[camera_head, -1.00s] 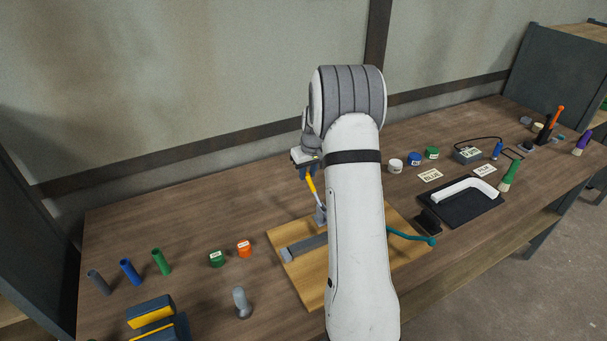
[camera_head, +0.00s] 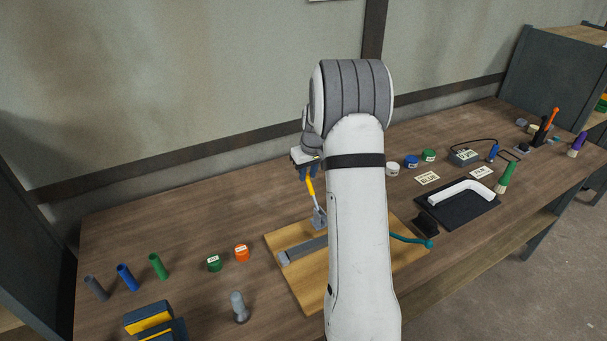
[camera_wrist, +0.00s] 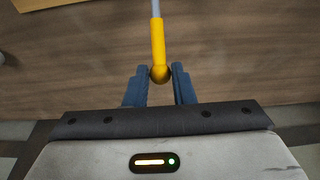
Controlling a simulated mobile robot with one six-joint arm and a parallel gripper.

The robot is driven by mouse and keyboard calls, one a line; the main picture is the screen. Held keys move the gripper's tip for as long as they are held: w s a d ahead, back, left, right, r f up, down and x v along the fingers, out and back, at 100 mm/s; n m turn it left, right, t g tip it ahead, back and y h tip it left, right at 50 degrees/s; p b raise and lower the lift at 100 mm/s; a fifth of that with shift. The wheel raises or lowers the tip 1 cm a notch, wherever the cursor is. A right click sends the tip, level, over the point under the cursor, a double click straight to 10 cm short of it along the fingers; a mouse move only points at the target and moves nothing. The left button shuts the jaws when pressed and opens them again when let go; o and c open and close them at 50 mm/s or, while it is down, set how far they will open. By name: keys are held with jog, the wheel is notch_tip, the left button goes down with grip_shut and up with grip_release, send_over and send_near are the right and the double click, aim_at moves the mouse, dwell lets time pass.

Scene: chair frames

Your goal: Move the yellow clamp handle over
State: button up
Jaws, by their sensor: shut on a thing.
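The yellow clamp handle (camera_head: 311,187) stands steeply upright above the wooden board (camera_head: 281,241), on a grey metal lever that runs down to the clamp base (camera_head: 319,218). In the wrist view the yellow handle (camera_wrist: 158,45) comes down between my two blue fingers, with its rounded end at their tips. My gripper (camera_wrist: 160,75) is shut on the handle's end. In the head view my gripper (camera_head: 309,172) is at the top of the handle, partly hidden by my arm. My arm also hides part of the board and clamp.
A grey bar (camera_head: 305,249) lies on the board. Green (camera_head: 213,263) and orange (camera_head: 241,253) jars stand to the left, with a grey peg (camera_head: 239,307) in front. A teal-tipped lever (camera_head: 428,243) sticks out at right. A black tray (camera_head: 455,215) holds a white bent piece.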

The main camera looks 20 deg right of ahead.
jog(key=shift+s+r, duration=0.1)
jog(key=shift+r, duration=0.05)
jog(key=shift+s+r, duration=0.4)
jog(key=shift+s, duration=0.25)
jog(key=shift+s+r, duration=0.4)
jog(key=shift+s, duration=0.2)
jog(key=shift+s, duration=0.15)
jog(key=shift+s+d+r+b, duration=0.1)
jog(key=shift+s+r+b, duration=0.25)
jog(key=shift+s, duration=0.35)
jog(key=shift+s+r+b, duration=0.2)
jog(key=shift+s+r, duration=0.1)
jog(key=shift+s, duration=0.4)
jog(key=shift+s+r+b, duration=0.15)
jog(key=shift+s+b, duration=0.5)
jog(key=shift+s, duration=0.9)
grip_shut()
